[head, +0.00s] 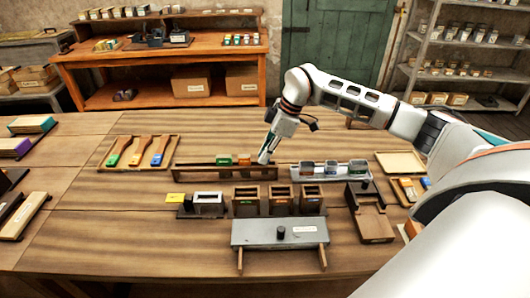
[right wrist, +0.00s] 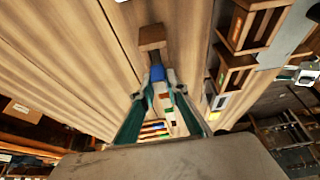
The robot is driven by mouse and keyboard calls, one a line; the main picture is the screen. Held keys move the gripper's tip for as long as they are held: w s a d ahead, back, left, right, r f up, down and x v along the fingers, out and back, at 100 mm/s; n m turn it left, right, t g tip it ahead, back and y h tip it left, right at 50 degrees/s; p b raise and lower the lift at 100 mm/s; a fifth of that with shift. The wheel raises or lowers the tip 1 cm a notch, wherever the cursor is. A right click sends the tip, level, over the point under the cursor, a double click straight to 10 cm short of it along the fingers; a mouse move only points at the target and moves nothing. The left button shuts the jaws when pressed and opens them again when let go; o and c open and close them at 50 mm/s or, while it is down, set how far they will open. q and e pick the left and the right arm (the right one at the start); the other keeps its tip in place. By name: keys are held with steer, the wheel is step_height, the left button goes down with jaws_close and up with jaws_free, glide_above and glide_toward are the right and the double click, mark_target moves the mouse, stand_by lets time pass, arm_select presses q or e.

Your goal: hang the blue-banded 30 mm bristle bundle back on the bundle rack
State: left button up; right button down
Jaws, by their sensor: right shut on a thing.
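My right gripper (head: 266,155) is at the right end of the long low bundle rack (head: 195,174) in the head view. A green-banded bundle (head: 224,159) and an orange-banded bundle (head: 243,160) sit on the rack just left of the gripper. In the right wrist view my right gripper (right wrist: 163,92) is shut on the blue-banded bundle (right wrist: 157,73), whose blue band shows at the fingertips with a brown block-like end beyond it. In the head view the bundle is largely hidden by the gripper, and I cannot tell whether it touches the rack. My left gripper is not in view.
A tray of green, orange and blue brushes (head: 138,152) lies left of the rack. A grey holder with several containers (head: 331,170) stands close on the right. Wooden boxes (head: 278,198) and the grey press (head: 279,233) stand in front.

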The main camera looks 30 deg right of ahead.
steer(key=shift+f, duration=0.4)
stand_by(0.7)
steer(key=c, duration=1.9)
jaws_free()
steer(key=v, duration=1.2)
